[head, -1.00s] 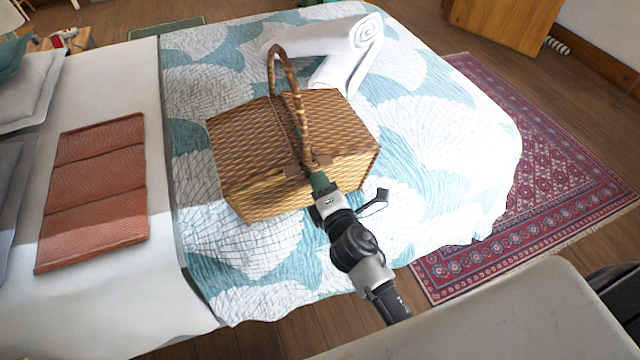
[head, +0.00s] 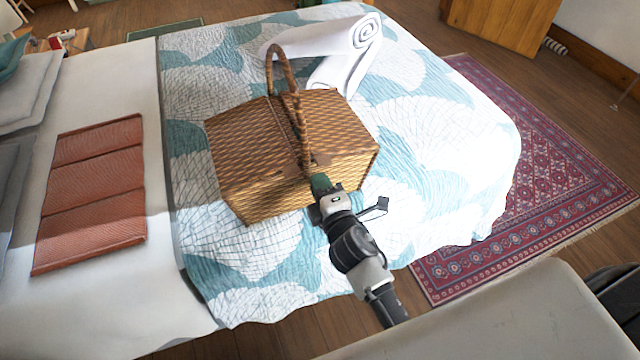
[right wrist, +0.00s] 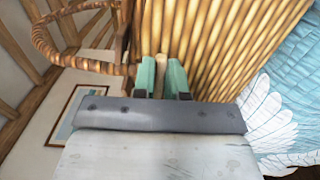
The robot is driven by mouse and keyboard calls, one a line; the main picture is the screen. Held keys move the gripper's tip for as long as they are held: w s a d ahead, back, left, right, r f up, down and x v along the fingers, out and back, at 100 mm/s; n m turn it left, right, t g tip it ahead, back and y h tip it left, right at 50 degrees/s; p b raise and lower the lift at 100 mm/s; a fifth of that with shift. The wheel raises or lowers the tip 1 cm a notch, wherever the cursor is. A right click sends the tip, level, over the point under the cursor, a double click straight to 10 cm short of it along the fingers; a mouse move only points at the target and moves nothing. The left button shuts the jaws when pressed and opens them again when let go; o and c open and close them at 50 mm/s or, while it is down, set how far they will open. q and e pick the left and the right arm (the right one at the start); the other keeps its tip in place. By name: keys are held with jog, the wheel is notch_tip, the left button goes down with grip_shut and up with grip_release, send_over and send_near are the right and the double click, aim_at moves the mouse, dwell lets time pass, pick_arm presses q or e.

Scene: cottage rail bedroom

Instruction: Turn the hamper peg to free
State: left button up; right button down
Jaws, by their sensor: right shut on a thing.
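The wicker hamper (head: 255,150) stands on the bed with its lid down and its handle (head: 276,75) upright. In the right wrist view the hamper's woven side (right wrist: 225,45) fills the upper middle. My right gripper (head: 319,183) is at the hamper's front face, below the foot of the handle. In the right wrist view its green fingers (right wrist: 162,78) are shut on a small pale wooden peg (right wrist: 161,68) between them. The peg's far part and its fastening are hard to make out. My left gripper is not in view.
A rolled white towel (head: 335,38) lies behind the hamper on the patterned quilt (head: 440,135). A folded rust-coloured cloth (head: 95,190) lies on the white bedding to the left. A red rug (head: 540,165) covers the floor at right.

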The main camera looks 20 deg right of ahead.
jog(key=c, duration=1.2)
grip_release()
jog(key=shift+o, duration=0.2)
jog(key=s+b, duration=0.1)
jog(key=s, duration=1)
jog(key=shift+d+b, duration=0.2)
jog(key=shift+b, duration=0.2)
jog(key=shift+f, duration=0.1)
jog(key=s+f+m+g+p, duration=0.1)
jog(key=s+f+m+g, duration=0.2)
jog(key=f, duration=0.7)
jog(key=s+f+m+g, duration=0.2)
jog(key=s+f+g, duration=0.1)
jog(key=f, duration=0.8)
jog(key=s+f+m+g+p, duration=0.1)
jog(key=s+f+m+g, duration=0.25)
jog(key=f, duration=0.65)
jog(key=s+d+f+m+g, duration=0.2)
jog(key=s+f, duration=0.2)
jog(key=s, duration=0.3)
jog(key=s+d+f+m+g, duration=0.2)
jog(key=s+f, duration=0.3)
jog(key=s, duration=0.3)
jog(key=s+d+f+m+g+p, duration=0.1)
jog(key=s+d+f+m+g, duration=0.1)
jog(key=s, duration=0.5)
notch_tip(320, 180, down, 3)
jog(key=shift+s+d+r+m+g+h, duration=0.2)
jog(key=shift+d+m+g+h, duration=0.1)
jog(key=shift+m+g, duration=0.4)
